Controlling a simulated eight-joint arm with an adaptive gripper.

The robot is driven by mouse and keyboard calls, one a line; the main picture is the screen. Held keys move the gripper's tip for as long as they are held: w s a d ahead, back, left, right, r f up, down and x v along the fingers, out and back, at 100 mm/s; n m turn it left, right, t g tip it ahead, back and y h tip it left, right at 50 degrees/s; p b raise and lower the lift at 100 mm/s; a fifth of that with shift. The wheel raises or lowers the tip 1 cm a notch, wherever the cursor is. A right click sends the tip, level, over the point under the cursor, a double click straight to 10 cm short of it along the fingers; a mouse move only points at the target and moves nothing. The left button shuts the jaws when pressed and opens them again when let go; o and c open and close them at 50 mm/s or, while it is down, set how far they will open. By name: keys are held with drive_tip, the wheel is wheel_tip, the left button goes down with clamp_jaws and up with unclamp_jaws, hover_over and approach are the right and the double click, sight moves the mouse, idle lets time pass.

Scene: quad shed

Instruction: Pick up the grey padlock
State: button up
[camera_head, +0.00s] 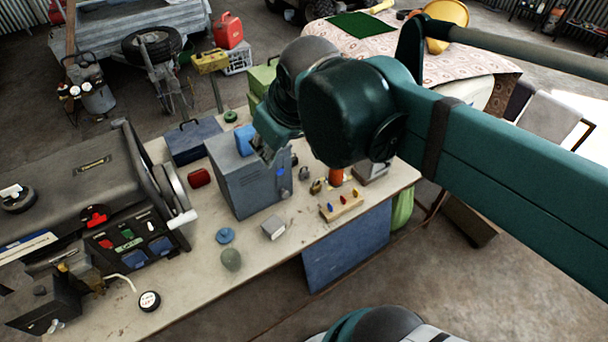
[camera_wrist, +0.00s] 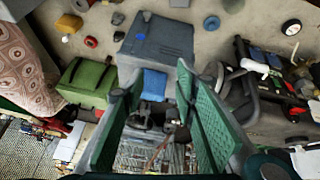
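A small grey padlock (camera_head: 303,172) appears to stand on the workbench (camera_head: 190,262), just right of the grey metal box (camera_head: 240,178) in the head view. A small dark shape, likely this padlock (camera_wrist: 119,36), shows beside the same box in the wrist view; its details are too small to tell. A brass-coloured padlock (camera_head: 316,186) sits close to it. My gripper (camera_wrist: 155,88) is open and empty, its green-padded fingers wide apart. It is above the bench's far side, near the grey box and apart from the padlock. In the head view my arm hides most of it.
An orange cylinder (camera_head: 336,176) and a wooden block with coloured pegs (camera_head: 341,205) stand right of the padlocks. A blue object (camera_wrist: 155,82) and a green toolbox (camera_wrist: 88,80) lie near my fingers.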

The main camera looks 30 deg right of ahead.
drive_tip(key=w+d+r+n+g, duration=0.2)
drive_tip(key=w+d+n+g, duration=0.1)
drive_tip(key=w+d+n, duration=0.5)
drive_tip(key=n+g, duration=0.3)
drive_tip(key=n, duration=0.3)
hover_over(306, 167)
wheel_tip(306, 167, down, 4)
wheel_tip(306, 167, down, 27)
drive_tip(key=shift+w+d+f, duration=0.1)
drive_tip(key=shift+w+f, duration=0.05)
drive_tip(key=shift+f, duration=0.05)
drive_tip(key=shift+f, duration=0.1)
drive_tip(key=shift+f+b, duration=0.4)
drive_tip(key=shift+f, duration=0.75)
drive_tip(key=shift+f, duration=0.15)
drive_tip(key=shift+f+b, duration=0.4)
drive_tip(key=shift+f, duration=2.05)
